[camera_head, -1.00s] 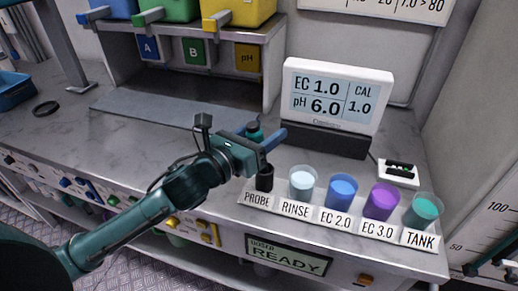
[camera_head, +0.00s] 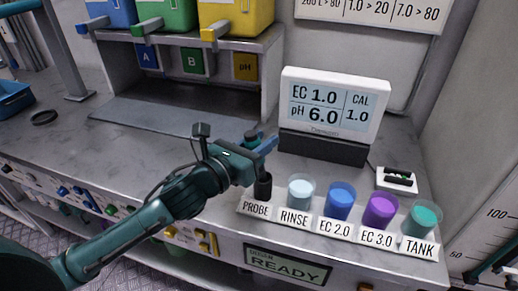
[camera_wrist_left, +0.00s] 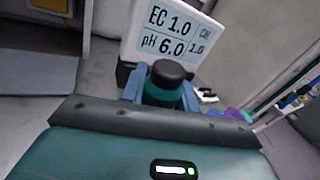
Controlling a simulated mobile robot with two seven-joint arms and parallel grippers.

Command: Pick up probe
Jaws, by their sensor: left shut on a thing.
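The probe (camera_head: 251,137) has a dark cap and a teal body. It stands behind the PROBE label, above a black cup-like holder (camera_head: 263,187). My left gripper (camera_head: 261,147) is shut on the probe just below its cap. In the left wrist view the probe (camera_wrist_left: 164,84) looks upright between the blue fingers. Its lower end is hidden, so I cannot tell whether it is still in the holder. My right gripper is not in view.
Cups of liquid labelled RINSE (camera_head: 301,190), EC 2.0 (camera_head: 340,202), EC 3.0 (camera_head: 380,212) and TANK (camera_head: 422,219) stand right of the holder. A meter display (camera_head: 334,103) stands behind. The left counter is mostly clear.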

